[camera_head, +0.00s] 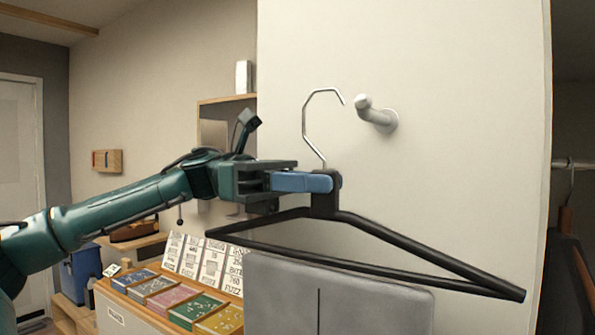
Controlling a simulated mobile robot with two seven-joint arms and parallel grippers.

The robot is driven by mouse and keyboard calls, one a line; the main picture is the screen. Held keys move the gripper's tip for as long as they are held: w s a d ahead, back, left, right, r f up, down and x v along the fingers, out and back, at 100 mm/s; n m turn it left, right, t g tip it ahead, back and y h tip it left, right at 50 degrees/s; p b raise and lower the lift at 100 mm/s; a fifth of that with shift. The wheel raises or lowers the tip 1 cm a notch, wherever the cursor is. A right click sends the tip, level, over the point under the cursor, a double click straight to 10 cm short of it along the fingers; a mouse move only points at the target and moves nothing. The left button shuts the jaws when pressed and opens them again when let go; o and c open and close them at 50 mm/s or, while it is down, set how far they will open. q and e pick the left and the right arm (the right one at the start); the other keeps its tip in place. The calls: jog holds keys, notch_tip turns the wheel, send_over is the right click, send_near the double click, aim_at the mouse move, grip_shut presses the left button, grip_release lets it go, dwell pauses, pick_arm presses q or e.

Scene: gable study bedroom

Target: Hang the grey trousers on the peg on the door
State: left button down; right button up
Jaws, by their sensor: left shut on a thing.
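The grey trousers (370,303) hang folded over the lower bar of a black hanger (420,251) with a silver wire hook (306,125). Their lower part is cut off by the bottom edge. My left gripper (305,182) is shut on the hanger's neck, just below the hook. The white peg (372,112) sticks out from the pale door (460,110). The hook's open tip is just left of the peg's knob in the picture and looks apart from it. How far the hook is from the door in depth I cannot tell. My right gripper is not in view.
A display of coloured packets (180,299) with printed cards stands below my left arm. A wooden shelf (228,98) is behind the arm. Past the door's right edge, dark clothes (570,280) hang from a rail (572,163).

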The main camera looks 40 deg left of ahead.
aim_at(337, 180)
pick_arm(q)
jog(key=shift+w+d+r+p, duration=0.1)
jog(key=shift+d+r+p, duration=0.05)
jog(key=shift+d+p, duration=0.3)
jog(key=shift+w+d+r+p, duration=0.1)
jog(key=shift+d+p, duration=0.15)
jog(key=shift+d, duration=0.3)
jog(key=shift+w+d+p, duration=0.15)
jog(key=shift+d+p, duration=0.3)
jog(key=shift+d, duration=0.15)
jog(key=shift+p+x, duration=0.85)
jog(key=shift+x, duration=0.1)
jog(key=shift+d+f, duration=0.2)
jog(key=shift+f, duration=0.15)
jog(key=shift+f+b, duration=0.5)
jog(key=shift+b, duration=0.25)
jog(key=shift+a+f, duration=0.1)
jog(key=shift+f, duration=0.05)
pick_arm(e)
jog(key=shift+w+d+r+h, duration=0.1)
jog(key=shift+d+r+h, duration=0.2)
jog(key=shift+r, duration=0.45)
